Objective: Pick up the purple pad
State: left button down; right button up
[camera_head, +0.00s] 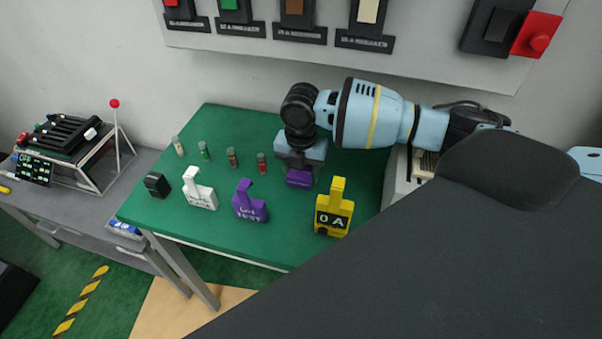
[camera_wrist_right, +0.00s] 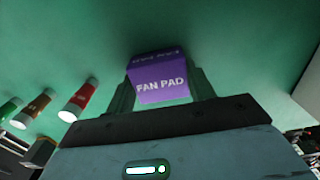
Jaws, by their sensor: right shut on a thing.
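The purple pad (camera_head: 299,178) is a small block over the green table, held at the lower end of my right gripper (camera_head: 300,168). In the right wrist view the pad (camera_wrist_right: 160,78) carries the words "FAN PAD" and sits between the two fingers of the right gripper (camera_wrist_right: 160,92). The fingers are shut on its sides. I cannot tell whether the pad touches the table. My left gripper is not in view.
The green table (camera_head: 225,137) also bears a purple lock-shaped block (camera_head: 249,207), a white one (camera_head: 199,193), a yellow one (camera_head: 332,215), a black block (camera_head: 157,185) and several small cylinders (camera_head: 262,163). A panel with coloured switches (camera_head: 330,45) is on the wall behind.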

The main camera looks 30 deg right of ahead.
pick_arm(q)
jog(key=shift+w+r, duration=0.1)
pick_arm(e)
jog(key=shift+r, duration=0.1)
